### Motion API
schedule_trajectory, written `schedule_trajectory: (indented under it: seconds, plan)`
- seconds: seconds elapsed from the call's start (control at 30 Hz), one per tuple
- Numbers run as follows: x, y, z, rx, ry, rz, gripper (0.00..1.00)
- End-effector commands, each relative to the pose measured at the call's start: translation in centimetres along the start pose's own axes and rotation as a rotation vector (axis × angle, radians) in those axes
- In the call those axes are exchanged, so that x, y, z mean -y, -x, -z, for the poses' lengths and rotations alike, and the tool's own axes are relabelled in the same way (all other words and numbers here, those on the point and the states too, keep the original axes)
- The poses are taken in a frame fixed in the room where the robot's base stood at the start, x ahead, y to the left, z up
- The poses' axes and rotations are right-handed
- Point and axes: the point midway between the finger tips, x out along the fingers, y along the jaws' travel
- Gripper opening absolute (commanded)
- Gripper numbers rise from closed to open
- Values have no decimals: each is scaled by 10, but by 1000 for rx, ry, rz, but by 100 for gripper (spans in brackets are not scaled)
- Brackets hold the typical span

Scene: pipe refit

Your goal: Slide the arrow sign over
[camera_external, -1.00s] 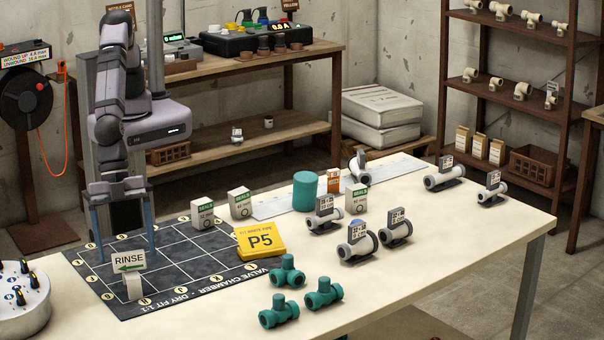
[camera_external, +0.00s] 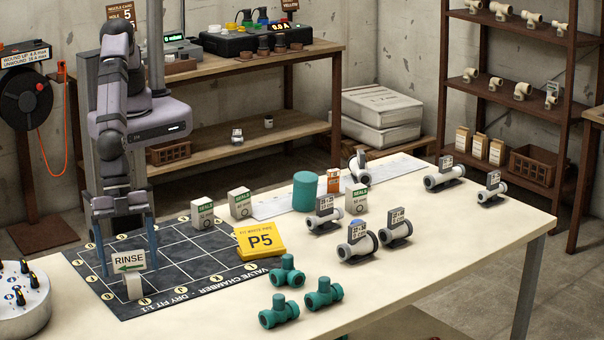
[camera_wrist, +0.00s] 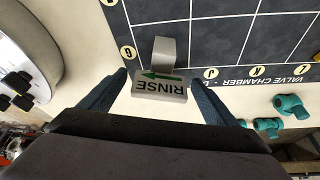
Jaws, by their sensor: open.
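In the wrist view the sign (camera_wrist: 160,87) appears upside down between the two blue fingers. My gripper (camera_external: 129,265) is open, with one finger on each side of the sign. In the wrist view my gripper (camera_wrist: 160,84) shows gaps between each finger and the sign. Whether the fingertips reach the mat is hard to tell.
Teal pipe fittings (camera_external: 288,270) lie right of the mat. A round knobbed device (camera_external: 22,298) stands at the left. Much of the mat is bare.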

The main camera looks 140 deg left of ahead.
Motion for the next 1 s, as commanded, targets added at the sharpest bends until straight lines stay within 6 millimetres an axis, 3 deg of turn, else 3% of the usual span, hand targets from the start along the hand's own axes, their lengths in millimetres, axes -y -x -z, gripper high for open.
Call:
schedule_trajectory:
  seconds: [0.4, 0.87, 1.0]
  plan:
    - [0, -39, 0, 1, 0, 1, 83]
    - [0, -46, 0, -1, 0, 0, 83]
    - [0, -46, 0, -1, 0, 0, 54]
